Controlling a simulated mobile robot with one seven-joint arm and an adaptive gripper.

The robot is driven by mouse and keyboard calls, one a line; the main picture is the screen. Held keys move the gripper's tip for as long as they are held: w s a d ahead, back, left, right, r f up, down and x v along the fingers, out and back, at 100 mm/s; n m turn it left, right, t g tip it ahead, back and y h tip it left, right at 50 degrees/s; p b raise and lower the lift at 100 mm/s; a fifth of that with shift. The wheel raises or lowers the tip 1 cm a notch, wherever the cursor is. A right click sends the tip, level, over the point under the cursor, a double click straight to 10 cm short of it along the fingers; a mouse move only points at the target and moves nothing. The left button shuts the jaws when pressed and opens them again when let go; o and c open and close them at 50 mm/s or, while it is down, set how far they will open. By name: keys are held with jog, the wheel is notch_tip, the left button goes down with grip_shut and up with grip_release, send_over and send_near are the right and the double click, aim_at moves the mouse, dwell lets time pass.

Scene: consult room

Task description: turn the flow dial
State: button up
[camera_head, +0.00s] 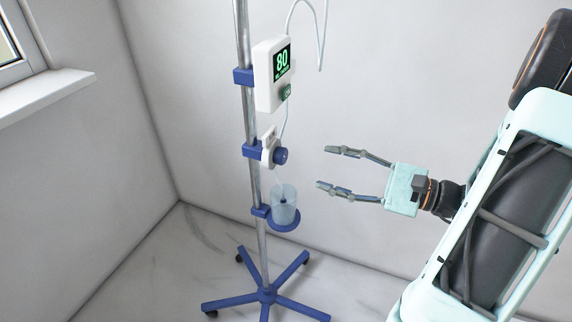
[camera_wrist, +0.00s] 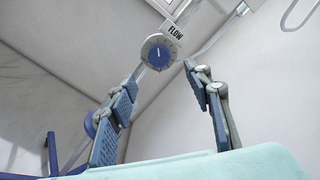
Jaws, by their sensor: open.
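The flow dial (camera_head: 281,156) is a blue round knob on a white housing clamped to the metal pole. In the wrist view the flow dial (camera_wrist: 159,52) shows its face, with a light pointer mark near the top and a grey rim.
A white pump box (camera_head: 268,90) reading 80 is above the dial on the pole (camera_head: 259,190). A clear cup in a blue holder (camera_head: 285,224) is below it. A tube (camera_head: 322,40) hangs at upper right. The blue wheeled base (camera_head: 266,295) stands on the floor.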

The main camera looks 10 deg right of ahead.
aim_at(285, 157)
jog(key=b+x, duration=0.2)
jog(key=x, duration=0.8)
jog(key=shift+s, duration=0.1)
jog(key=c, duration=1.1)
